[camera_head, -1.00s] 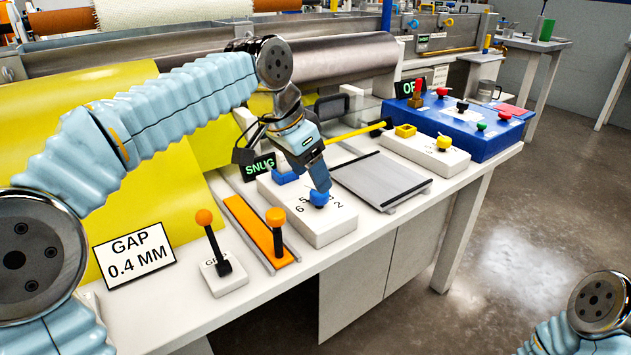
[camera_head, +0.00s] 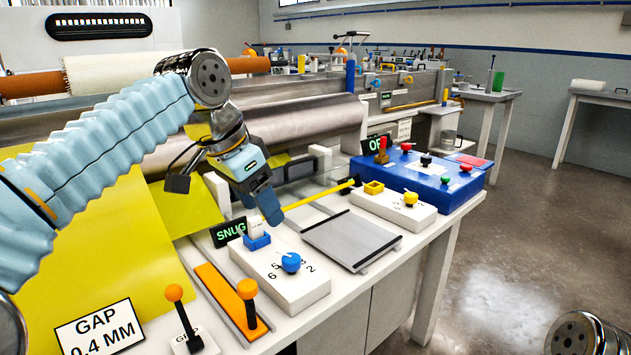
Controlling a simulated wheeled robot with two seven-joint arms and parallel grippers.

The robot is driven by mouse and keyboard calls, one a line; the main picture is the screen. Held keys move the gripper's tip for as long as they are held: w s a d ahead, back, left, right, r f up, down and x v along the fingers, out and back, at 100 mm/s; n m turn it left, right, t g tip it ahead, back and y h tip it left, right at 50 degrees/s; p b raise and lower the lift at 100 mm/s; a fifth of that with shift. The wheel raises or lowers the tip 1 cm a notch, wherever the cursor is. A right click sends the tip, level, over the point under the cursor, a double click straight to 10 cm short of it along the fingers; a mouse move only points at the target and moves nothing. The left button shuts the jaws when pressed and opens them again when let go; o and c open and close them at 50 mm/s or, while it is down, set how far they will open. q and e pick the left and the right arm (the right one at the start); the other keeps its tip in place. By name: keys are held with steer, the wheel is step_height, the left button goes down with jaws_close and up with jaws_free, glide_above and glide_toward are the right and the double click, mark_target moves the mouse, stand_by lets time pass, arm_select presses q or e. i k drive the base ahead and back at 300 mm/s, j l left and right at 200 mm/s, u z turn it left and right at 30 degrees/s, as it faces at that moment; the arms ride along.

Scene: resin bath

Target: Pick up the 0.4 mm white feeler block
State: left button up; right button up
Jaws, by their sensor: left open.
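A small white block (camera_head: 256,228), which looks like the feeler block, stands upright in a blue holder (camera_head: 258,243) on the white box with the blue knob. Any marking on it is too small to read. My left gripper (camera_head: 271,214) is open, just right of the block and above the white box. It points down and appears empty; whether it touches the block I cannot tell. The blue knob (camera_head: 291,262) is clear of the fingers. My right gripper is out of view.
A lit SNUG display (camera_head: 228,232) stands left of the holder. Orange-knobbed levers (camera_head: 249,303) and a GAP 0.4 MM sign (camera_head: 101,329) are nearer. A grey plate (camera_head: 352,240), a yellow bar (camera_head: 320,195) and a blue control box (camera_head: 425,180) lie to the right.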

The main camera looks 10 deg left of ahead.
mark_target(255, 223)
steer(key=k, duration=1)
